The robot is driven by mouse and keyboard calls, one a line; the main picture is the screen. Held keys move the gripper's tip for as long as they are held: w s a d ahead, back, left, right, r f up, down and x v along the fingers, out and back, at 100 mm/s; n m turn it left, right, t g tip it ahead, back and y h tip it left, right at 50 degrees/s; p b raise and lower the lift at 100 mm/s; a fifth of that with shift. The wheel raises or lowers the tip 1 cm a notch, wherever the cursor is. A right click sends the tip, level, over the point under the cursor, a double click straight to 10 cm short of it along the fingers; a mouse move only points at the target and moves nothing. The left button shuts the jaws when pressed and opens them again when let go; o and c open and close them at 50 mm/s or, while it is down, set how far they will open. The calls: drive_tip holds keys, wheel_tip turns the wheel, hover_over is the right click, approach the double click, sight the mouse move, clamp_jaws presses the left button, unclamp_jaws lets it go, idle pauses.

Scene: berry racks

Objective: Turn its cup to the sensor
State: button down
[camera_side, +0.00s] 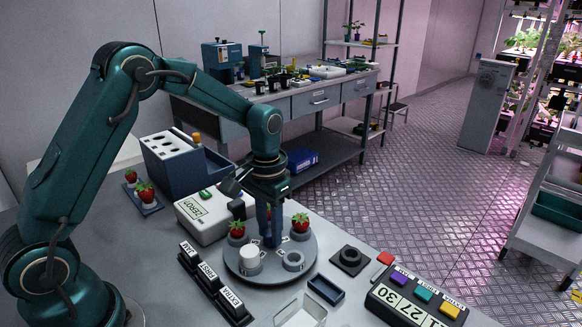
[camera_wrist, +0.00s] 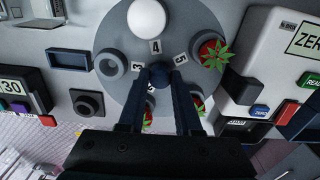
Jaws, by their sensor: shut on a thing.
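A round grey turntable (camera_side: 245,277) stands on the bench, with numbered cups around its rim. My gripper (camera_side: 271,238) points down at its middle, shut on a dark blue centre knob (camera_wrist: 160,73). One cup holds a white rounded plug (camera_side: 249,254); another cup (camera_side: 293,261) is empty. Strawberries sit in cups at the back right (camera_side: 301,222) and back left (camera_side: 237,229). The wrist view shows a further strawberry (camera_wrist: 147,119) partly behind a finger. A black square block with a ring (camera_side: 350,259) lies right of the turntable; I cannot tell whether it is the sensor.
A white box marked ZERO (camera_side: 204,213) stands close behind the turntable. Black label blocks (camera_side: 213,287) lie in front left. An empty blue tray (camera_side: 326,289), a white tray (camera_side: 300,312) and a button panel (camera_side: 412,300) lie right and front. A blue rack (camera_side: 182,158) stands behind.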

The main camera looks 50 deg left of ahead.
drive_tip(key=shift+m, duration=10.7)
drive_tip(key=c, duration=0.6)
unclamp_jaws()
